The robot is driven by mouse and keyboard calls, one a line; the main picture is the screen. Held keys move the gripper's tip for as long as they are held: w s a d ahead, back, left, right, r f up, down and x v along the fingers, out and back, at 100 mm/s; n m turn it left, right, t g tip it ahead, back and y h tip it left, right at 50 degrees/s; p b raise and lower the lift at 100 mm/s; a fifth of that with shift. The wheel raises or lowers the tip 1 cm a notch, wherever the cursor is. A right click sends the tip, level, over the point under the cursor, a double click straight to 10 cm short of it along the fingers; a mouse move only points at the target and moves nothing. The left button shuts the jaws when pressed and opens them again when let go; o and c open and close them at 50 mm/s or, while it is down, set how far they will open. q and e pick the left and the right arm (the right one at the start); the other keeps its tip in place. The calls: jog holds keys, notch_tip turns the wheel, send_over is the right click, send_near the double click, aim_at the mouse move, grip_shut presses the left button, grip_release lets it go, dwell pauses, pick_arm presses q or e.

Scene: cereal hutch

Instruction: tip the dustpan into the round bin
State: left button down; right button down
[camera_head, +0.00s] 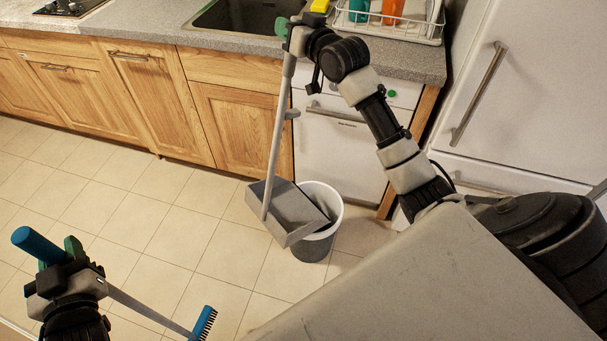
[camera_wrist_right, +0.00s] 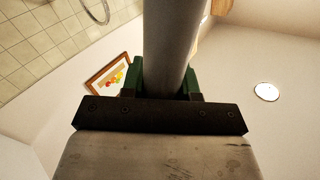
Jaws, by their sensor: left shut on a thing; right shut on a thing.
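A grey long-handled dustpan (camera_head: 291,212) hangs in front of the round bin (camera_head: 334,221), overlapping its left side in the head view. The bin is white above and dark grey below, and stands on the floor. I cannot tell whether the pan touches the rim. My right gripper (camera_head: 290,30) is shut on the top of the dustpan's grey handle (camera_head: 277,140), which tilts slightly. The right wrist view shows the handle (camera_wrist_right: 168,45) between the green fingers. My left gripper (camera_head: 62,257) is shut on the blue grip of a brush (camera_head: 204,322). The pan's inside is partly hidden.
Wooden cabinets (camera_head: 155,105) and a white dishwasher (camera_head: 336,150) stand behind the bin. A white fridge (camera_head: 525,100) is at the right. A dish rack (camera_head: 390,22) sits on the counter. The tiled floor (camera_head: 150,220) at left is clear.

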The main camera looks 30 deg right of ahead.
aim_at(51, 262)
pick_arm(q)
jog(key=shift+r, duration=0.15)
pick_arm(e)
jog(key=shift+a+r, duration=0.1)
jog(key=shift+r, duration=0.05)
